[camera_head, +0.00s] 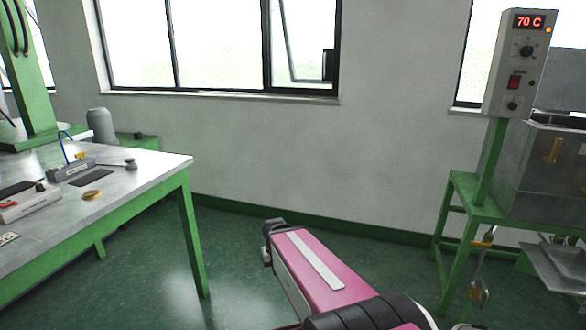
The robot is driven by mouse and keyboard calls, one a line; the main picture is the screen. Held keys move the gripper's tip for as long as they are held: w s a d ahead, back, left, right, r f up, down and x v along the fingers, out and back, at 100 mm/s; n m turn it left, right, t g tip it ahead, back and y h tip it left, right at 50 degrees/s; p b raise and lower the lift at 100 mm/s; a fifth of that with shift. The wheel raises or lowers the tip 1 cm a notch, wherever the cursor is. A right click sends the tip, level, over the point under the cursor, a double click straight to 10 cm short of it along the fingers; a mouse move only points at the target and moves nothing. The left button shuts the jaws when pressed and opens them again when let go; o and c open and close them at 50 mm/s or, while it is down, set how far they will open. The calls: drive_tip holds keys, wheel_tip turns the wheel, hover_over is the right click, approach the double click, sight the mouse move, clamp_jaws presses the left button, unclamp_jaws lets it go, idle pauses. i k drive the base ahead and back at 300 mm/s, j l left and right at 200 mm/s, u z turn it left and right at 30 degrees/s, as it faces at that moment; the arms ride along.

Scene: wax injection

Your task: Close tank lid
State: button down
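The grey metal tank (540,172) stands on a green frame at the right edge and is cut off by the picture. A brass-coloured fitting (553,151) sits on the tank's front. My pink and black arm reaches up from the bottom centre, well to the left of the tank. I cannot make out my gripper's fingers, so nothing shows of what it holds.
A control box (517,62) reading 70 C stands on a green post at the tank's left. A metal tray (560,262) is below the tank. A green-legged workbench (150,176) with several tools is at left. Green floor (240,270) lies open between.

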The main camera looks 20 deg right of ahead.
sight(562, 85)
drive_tip(key=i+l+z, duration=0.1)
drive_tip(key=i+z, duration=0.25)
drive_tip(key=i, duration=0.15)
drive_tip(key=i+z, duration=0.35)
drive_tip(key=i+u, duration=0.2)
drive_tip(key=i, duration=0.75)
drive_tip(key=i+l+u, duration=0.15)
drive_tip(key=i, duration=0.8)
drive_tip(key=i+z, duration=0.1)
drive_tip(key=z, duration=0.3)
drive_tip(key=i+z, duration=0.1)
drive_tip(key=z, duration=0.3)
drive_tip(key=j+z, duration=0.15)
drive_tip(key=z, duration=0.2)
drive_tip(key=i+j+z, duration=0.1)
drive_tip(key=z, duration=0.3)
